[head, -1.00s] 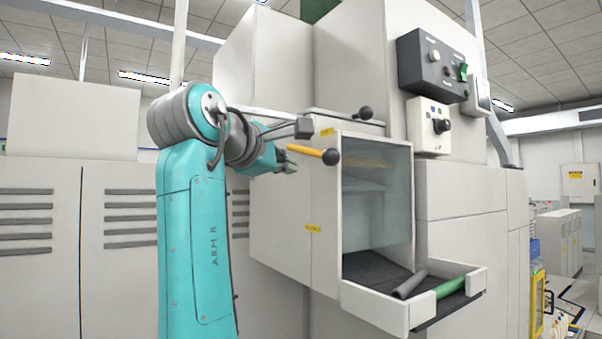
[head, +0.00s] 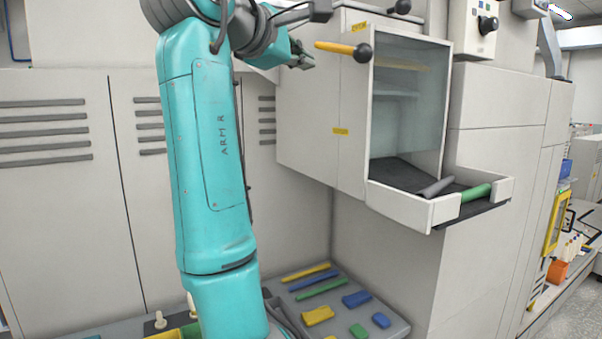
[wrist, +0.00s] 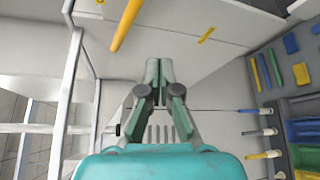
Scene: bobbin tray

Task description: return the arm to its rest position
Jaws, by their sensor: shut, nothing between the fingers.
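My arm is turquoise, and my gripper (head: 303,62) is near the top of the head view. It is left of the yellow lever (head: 338,48) with a black ball end, and no contact is clear. In the wrist view my gripper (wrist: 158,72) has its fingers together, with nothing between them. The lever also shows in the wrist view (wrist: 127,24), ahead and to the left of the fingers.
A machine box (head: 305,125) with a glass-fronted opening is right of my arm. Its tray (head: 405,207) juts forward and holds a grey and a green roll. Below is a grey board (head: 340,290) with coloured pieces. Vented cabinets (head: 60,200) stand at the left.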

